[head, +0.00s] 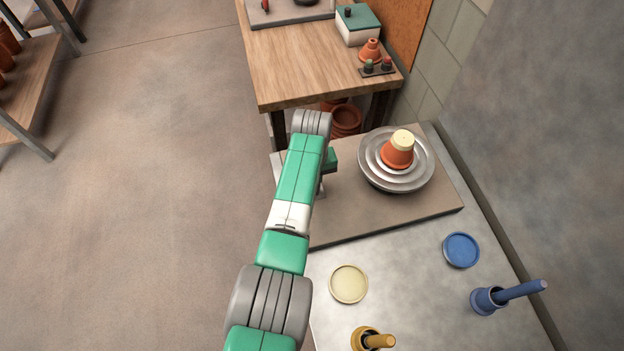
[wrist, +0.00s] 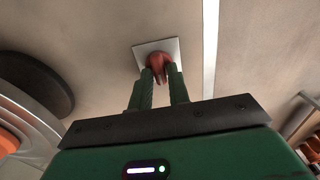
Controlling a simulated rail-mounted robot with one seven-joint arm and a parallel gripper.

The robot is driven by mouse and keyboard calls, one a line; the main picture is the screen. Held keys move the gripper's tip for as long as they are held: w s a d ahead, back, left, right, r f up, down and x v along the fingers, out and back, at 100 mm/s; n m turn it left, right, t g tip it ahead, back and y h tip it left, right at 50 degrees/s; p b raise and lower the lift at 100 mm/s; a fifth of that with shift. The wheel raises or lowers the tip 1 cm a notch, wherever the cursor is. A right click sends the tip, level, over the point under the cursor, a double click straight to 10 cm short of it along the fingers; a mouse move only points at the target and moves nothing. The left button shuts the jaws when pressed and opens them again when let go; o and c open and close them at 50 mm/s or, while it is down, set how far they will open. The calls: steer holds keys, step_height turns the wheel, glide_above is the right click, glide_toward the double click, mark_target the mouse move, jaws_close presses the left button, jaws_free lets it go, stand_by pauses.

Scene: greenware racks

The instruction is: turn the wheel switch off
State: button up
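The wheel switch is a red-orange knob (wrist: 160,64) on a pale square plate (wrist: 171,46) in the wrist view; it is hidden behind my arm in the head view. My gripper (wrist: 161,76) has its two green fingertips at the knob, one on each side. Whether they press on it is not clear. The potter's wheel (head: 371,172), a grey stepped disc, carries a terracotta pot (head: 397,157) with a cream-coloured end on top. Part of the wheel's round edge shows at the left of the wrist view (wrist: 25,125).
The wheel stands on a grey-brown board (head: 420,206). In front lie a cream dish (head: 348,284), a blue dish (head: 461,250), a blue holder (head: 488,300) with a handle and a yellow holder (head: 366,338). A wooden table (head: 300,65) stands behind. Open floor lies left.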

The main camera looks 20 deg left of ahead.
steer(key=shift+o, duration=1.4)
step_height(320, 180, up, 8)
steer(key=shift+f+p, duration=0.1)
steer(key=shift+p, duration=1.05)
